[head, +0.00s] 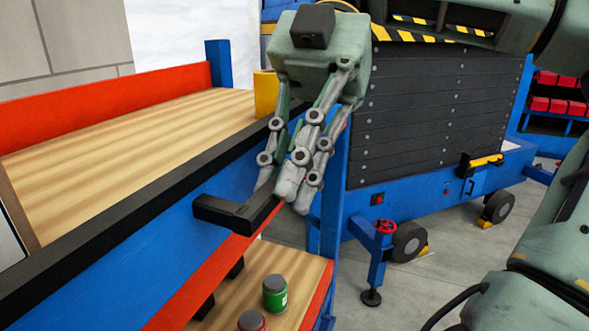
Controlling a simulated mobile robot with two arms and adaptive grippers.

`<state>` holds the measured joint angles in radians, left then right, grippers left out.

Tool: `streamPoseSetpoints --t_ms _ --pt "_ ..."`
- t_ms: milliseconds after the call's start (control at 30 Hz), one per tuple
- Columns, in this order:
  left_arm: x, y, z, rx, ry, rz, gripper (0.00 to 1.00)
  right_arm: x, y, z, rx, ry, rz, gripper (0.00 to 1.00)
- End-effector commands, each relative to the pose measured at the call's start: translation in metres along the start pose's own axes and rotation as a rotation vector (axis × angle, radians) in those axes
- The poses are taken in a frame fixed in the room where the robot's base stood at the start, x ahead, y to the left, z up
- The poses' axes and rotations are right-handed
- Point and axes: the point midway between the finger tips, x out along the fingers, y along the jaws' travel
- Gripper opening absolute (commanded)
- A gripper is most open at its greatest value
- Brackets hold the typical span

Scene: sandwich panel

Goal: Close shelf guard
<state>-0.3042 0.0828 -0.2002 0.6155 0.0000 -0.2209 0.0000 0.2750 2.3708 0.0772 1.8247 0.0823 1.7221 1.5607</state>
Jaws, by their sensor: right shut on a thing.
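The shelf guard (165,232) is a long blue panel with a black top edge, running along the front of the wooden shelf (120,150). It stands upright along the shelf's front edge. A black handle (235,214) sticks out from its outer face near the right end. My right gripper (282,192) points down from above with its fingers shut on the right part of the handle. The fingers hide that part of the handle. My left gripper is not in view.
A lower wooden shelf holds a green can (275,294) and a red-rimmed can (251,321). A yellow block (265,92) stands at the upper shelf's far end. A blue wheeled machine with a black slatted front (425,115) stands behind. Grey floor lies between.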

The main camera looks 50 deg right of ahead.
Motion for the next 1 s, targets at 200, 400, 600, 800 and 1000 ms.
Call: streamPoseSetpoints --t_ms 200,400,600,800,1000 --pt "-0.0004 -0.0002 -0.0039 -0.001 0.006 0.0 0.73 -0.0004 0.0029 0.0005 0.039 -0.004 -0.036 0.0" --pt "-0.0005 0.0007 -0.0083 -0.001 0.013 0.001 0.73 -0.0009 0.0034 0.0 0.045 -0.004 -0.041 0.0" --pt "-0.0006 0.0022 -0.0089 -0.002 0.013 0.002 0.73 -0.001 0.0034 -0.0003 0.044 -0.003 -0.04 0.0" --pt "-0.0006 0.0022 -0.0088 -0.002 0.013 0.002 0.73 -0.0012 0.0034 -0.0007 0.042 -0.001 -0.04 0.25" --pt "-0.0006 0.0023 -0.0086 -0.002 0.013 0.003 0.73 -0.0013 0.0033 -0.001 0.04 -0.001 -0.039 0.31"
